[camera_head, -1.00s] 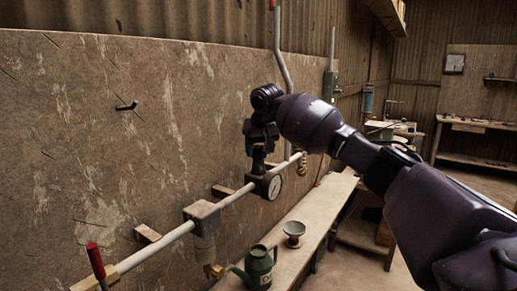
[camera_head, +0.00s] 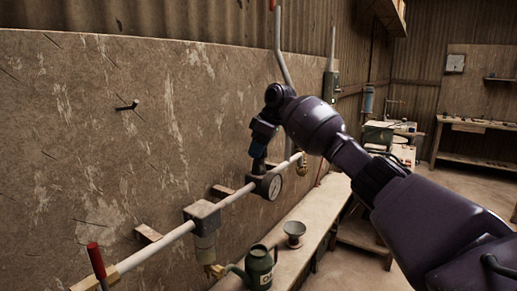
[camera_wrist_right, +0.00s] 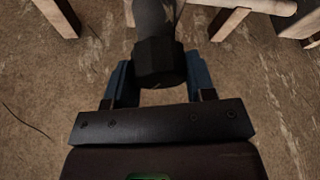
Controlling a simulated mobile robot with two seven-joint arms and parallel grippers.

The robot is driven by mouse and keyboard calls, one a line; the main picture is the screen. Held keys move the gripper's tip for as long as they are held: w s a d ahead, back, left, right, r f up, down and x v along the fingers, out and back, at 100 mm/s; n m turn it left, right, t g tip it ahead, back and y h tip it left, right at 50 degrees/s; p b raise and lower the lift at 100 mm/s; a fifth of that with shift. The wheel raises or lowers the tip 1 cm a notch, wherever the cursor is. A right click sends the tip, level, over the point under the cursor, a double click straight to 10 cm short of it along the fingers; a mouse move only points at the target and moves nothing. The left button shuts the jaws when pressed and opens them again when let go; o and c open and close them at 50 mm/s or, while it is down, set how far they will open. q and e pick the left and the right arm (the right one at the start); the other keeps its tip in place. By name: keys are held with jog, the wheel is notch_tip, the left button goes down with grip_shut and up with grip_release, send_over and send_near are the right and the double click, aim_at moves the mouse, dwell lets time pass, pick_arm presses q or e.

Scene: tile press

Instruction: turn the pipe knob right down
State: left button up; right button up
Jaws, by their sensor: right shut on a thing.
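The pipe knob (camera_wrist_right: 159,62) is a dark faceted cap between the two blue fingers of my right gripper (camera_wrist_right: 160,80) in the right wrist view. In the head view my right gripper (camera_head: 259,149) comes down from above onto the dark knob fitting, beside the round gauge (camera_head: 273,187) on the pale pipe (camera_head: 238,194). The gripper is shut on the knob, and its fingers and wrist hide most of the knob in the head view. My left gripper is not in view.
A scratched wall board (camera_head: 130,90) stands close behind the pipe. A filter block (camera_head: 203,215) and a red-handled lever (camera_head: 96,260) sit along the pipe to the left.

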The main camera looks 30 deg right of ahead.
jog(key=shift+n+g+y, duration=0.4)
jog(key=shift+n+y, duration=0.1)
jog(key=shift+n, duration=1)
jog(key=o, duration=0.9)
jog(key=shift+o, duration=0.2)
jog(key=v, duration=1.1)
jog(key=shift+b, duration=0.4)
jog(key=shift+f, duration=0.15)
